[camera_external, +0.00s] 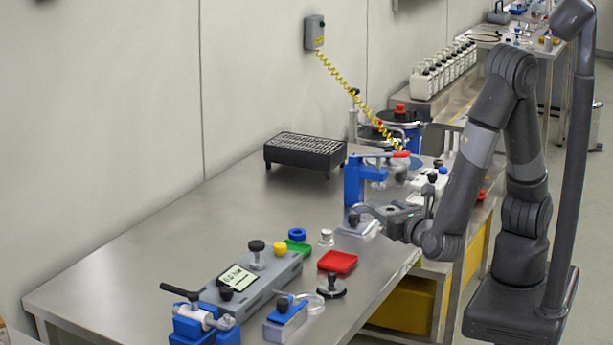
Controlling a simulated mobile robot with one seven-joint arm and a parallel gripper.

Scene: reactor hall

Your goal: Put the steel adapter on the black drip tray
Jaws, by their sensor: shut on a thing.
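The black drip tray (305,152) stands at the back of the steel table, with a slatted metal grate on top. My gripper (359,212) is low over the table, right of and nearer than the tray, beside the blue stand (354,184). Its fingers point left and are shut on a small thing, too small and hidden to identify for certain. A small silver piece (326,238) stands upright on the table, left of my gripper; I cannot tell whether this or the held thing is the steel adapter.
A red tray (338,262), green tray (297,246), blue ring (297,234) and grey instrument (252,278) occupy the front of the table. A yellow coiled cable (345,88) hangs behind the blue stand. The table's left part and the area before the drip tray are clear.

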